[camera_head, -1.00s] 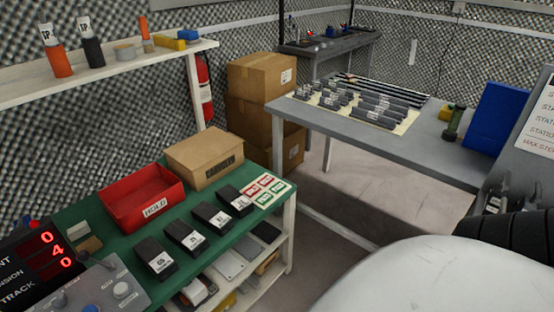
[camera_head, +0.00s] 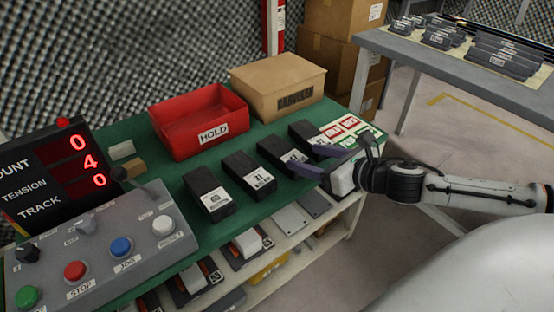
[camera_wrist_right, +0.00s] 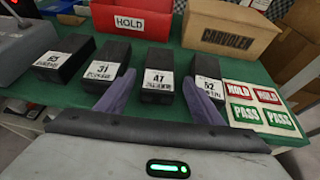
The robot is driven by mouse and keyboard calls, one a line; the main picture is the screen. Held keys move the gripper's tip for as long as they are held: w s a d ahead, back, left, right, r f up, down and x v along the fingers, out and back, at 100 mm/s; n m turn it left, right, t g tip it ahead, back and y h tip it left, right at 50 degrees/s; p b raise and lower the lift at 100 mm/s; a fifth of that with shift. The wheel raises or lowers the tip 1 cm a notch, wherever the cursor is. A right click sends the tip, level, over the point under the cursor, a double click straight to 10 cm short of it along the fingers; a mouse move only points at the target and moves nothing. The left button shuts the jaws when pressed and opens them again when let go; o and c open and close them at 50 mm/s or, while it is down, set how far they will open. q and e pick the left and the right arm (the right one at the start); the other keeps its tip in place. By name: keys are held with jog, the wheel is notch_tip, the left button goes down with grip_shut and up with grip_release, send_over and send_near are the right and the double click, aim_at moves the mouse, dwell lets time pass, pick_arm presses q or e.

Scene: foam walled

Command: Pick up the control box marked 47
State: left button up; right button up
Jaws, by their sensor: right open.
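The control box marked 47 (camera_wrist_right: 158,56) is black with a white label and lies on the green bench top. In the head view it is the third box from the left (camera_head: 275,149), partly covered by my gripper. My right gripper (camera_head: 301,158) reaches in from the right, open and empty. In the right wrist view its two purple fingers (camera_wrist_right: 158,78) are spread, one toward each side of box 47, with the box in line between them. I cannot tell whether they touch it. My left gripper is not in view.
Similar boxes marked 31 (camera_wrist_right: 108,62) and 52 (camera_wrist_right: 206,92) flank it closely. Another box (camera_wrist_right: 65,58) lies farther left. A red HOLD bin (camera_head: 200,120) and a cardboard box (camera_head: 278,86) stand behind. A HOLD/PASS card (camera_wrist_right: 262,108) lies right; a control panel (camera_head: 100,250) stands left.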

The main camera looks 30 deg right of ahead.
aim_at(287, 153)
jog(key=shift+b+x, duration=0.6)
jog(key=shift+x, duration=0.85)
jog(key=shift+w+a+f, duration=0.1)
jog(key=shift+w+f, duration=0.1)
jog(key=shift+w, duration=0.5)
jog(key=shift+w+f, duration=0.15)
jog(key=shift+w, duration=0.1)
jog(key=b+x, duration=0.1)
jog(key=x, duration=0.1)
jog(key=b+x, duration=0.1)
jog(key=x, duration=0.1)
jog(key=shift+a+f, duration=0.1)
jog(key=shift+f, duration=0.35)
jog(key=shift+w+f, duration=0.1)
jog(key=shift+w, duration=0.2)
jog(key=shift+w+a, duration=0.1)
jog(key=shift+c, duration=1)
jog(key=c, duration=0.7)
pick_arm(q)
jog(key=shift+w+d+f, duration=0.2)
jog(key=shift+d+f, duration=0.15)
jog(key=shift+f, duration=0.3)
pick_arm(e)
jog(key=shift+c, duration=0.7)
